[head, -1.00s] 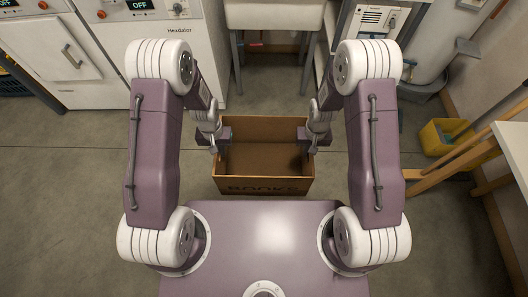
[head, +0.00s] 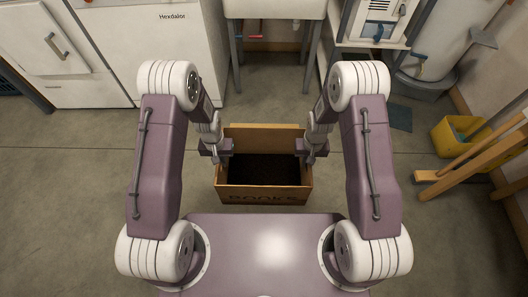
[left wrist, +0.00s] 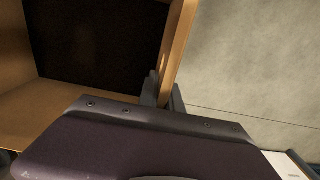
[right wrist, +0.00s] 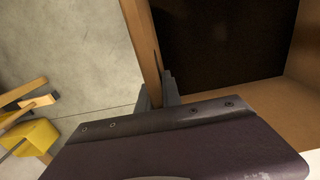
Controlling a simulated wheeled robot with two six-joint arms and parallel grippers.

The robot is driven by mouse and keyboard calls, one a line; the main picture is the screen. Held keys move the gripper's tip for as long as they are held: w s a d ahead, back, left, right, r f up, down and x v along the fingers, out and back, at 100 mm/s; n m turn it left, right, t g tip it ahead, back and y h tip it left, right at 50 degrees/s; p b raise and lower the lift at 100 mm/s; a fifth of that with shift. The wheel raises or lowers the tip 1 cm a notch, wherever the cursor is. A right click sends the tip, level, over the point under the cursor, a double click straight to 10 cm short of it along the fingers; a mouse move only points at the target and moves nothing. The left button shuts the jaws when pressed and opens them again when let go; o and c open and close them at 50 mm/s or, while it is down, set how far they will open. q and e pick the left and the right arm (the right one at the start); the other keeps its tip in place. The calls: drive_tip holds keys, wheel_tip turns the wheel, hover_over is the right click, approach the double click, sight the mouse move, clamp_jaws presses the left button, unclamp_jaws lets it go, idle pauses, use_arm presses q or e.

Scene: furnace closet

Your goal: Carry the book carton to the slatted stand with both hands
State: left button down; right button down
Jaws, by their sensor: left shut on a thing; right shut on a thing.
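The book carton (head: 262,194) is an open-topped brown box with dark lettering on its near face, in front of my base in the head view. Its inside looks dark and I cannot make out its contents. My left gripper (head: 217,152) is shut on the carton's left wall, which also shows in the left wrist view (left wrist: 178,45). My right gripper (head: 311,151) is shut on the right wall, seen in the right wrist view (right wrist: 141,40). The carton looks level; I cannot tell its height above the floor. I cannot clearly identify the slatted stand.
Wooden bars (head: 470,160) of some furniture stand at the right, beside a yellow bucket (head: 456,136). White appliances (head: 165,45) line the back left. A sink-like unit (head: 272,10) on legs is at the back middle. Concrete floor (head: 70,180) is clear on the left.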

use_arm(q)
wheel_tip(320, 180, down, 24)
drive_tip(key=w+b, duration=0.2)
drive_tip(key=b, duration=1.7)
drive_tip(key=shift+w, duration=0.3)
drive_tip(key=shift+r, duration=0.1)
